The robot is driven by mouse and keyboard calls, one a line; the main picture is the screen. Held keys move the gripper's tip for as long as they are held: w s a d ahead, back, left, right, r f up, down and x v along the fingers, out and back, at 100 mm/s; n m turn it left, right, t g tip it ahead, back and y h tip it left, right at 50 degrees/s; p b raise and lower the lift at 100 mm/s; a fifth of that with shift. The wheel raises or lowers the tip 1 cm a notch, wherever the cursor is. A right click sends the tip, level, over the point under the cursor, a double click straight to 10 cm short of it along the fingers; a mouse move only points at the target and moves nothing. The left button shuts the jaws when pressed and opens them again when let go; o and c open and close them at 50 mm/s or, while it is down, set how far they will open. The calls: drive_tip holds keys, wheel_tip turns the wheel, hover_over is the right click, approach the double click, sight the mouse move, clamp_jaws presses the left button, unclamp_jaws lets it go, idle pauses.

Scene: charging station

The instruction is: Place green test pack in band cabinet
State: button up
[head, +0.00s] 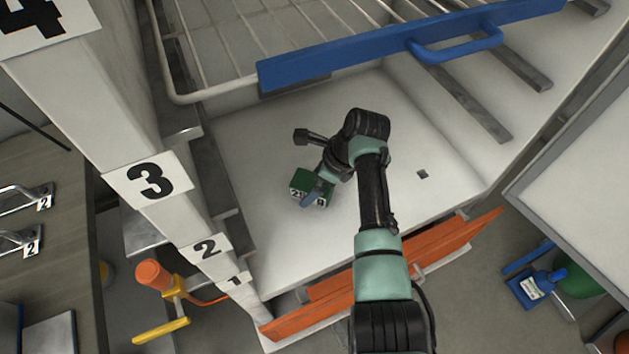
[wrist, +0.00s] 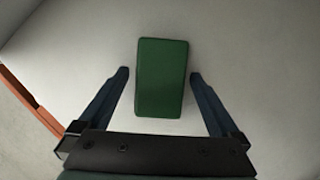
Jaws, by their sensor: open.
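The green test pack (head: 302,187) sits on the white floor of the cabinet (head: 270,250). In the wrist view the pack (wrist: 162,77) lies between the two blue fingertips of my gripper (wrist: 158,76). There is a gap on each side, so the fingers are open and not touching it.
A wire rack with a blue front bar (head: 340,56) and handle juts out above. An orange front bar (head: 410,257) edges the cabinet's near side. White posts with number labels (head: 150,178) stand at left. The cabinet floor around the pack is clear.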

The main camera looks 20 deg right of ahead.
drive_tip(key=p+v, duration=0.2)
drive_tip(key=v, duration=1)
